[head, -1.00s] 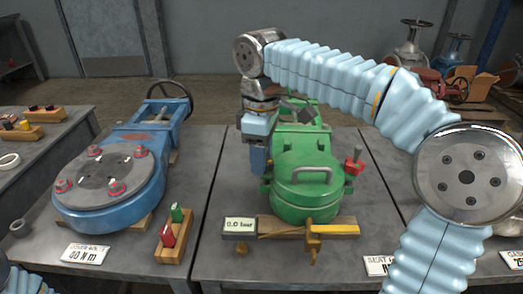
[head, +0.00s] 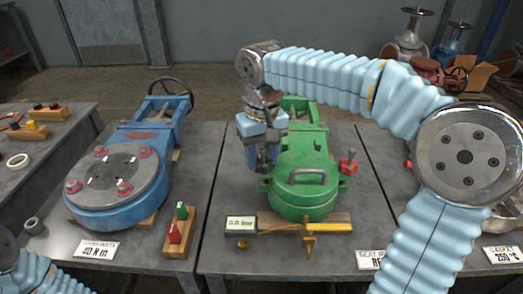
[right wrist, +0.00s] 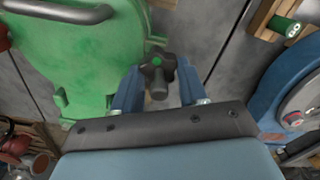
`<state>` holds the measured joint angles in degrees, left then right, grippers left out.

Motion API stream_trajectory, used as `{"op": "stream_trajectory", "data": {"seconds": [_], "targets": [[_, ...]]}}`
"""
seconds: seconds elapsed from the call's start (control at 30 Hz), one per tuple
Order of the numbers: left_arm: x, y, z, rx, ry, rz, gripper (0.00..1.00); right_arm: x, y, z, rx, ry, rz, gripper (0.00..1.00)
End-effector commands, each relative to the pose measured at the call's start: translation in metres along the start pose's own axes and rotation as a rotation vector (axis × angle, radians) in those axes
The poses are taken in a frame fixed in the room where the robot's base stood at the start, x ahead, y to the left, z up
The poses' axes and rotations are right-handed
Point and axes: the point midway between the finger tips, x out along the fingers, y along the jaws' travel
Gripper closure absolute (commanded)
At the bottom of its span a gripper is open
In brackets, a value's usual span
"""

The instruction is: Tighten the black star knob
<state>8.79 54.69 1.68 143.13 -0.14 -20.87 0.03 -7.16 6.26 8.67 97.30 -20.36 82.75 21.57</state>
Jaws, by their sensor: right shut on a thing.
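The black star knob (right wrist: 157,72) shows in the right wrist view, at the edge of the green valve body (right wrist: 85,55). My right gripper (right wrist: 155,85) has its two blue fingers on either side of the knob and is shut on it. In the head view my right gripper (head: 263,160) reaches down at the left side of the green valve (head: 305,190) and hides the knob. My left gripper is out of view; only part of my left arm shows at the bottom left.
A pressure display (head: 241,223) and a yellow-handled brass valve (head: 310,229) sit in front of the green valve. A red-handled fitting (head: 348,163) stands on its right. A blue valve (head: 118,185) with red-capped bolts lies left, near a wooden block (head: 179,232) with red and green pieces.

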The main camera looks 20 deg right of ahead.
Motion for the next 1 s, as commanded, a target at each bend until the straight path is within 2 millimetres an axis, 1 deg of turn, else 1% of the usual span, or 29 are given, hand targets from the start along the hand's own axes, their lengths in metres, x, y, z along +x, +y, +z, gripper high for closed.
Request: {"op": "stream_trajectory", "data": {"seconds": [0.03,0.2,0.43,0.63,1.0], "targets": [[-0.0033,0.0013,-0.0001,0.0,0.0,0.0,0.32,-0.0029,0.0003,-0.0007,0.035,0.004,-0.001,0.88],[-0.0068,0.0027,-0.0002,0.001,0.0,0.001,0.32,-0.0024,0.001,-0.0004,0.154,0.003,0.0,0.88],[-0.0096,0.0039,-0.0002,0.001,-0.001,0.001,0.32,-0.002,0.0015,-0.0006,0.26,0.005,-0.001,0.88],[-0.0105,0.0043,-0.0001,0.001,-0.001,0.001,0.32,-0.0017,0.0019,-0.0008,0.303,0.005,-0.002,0.88],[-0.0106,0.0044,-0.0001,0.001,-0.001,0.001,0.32,-0.0016,0.0022,-0.0009,0.312,0.006,-0.001,0.88]]}}
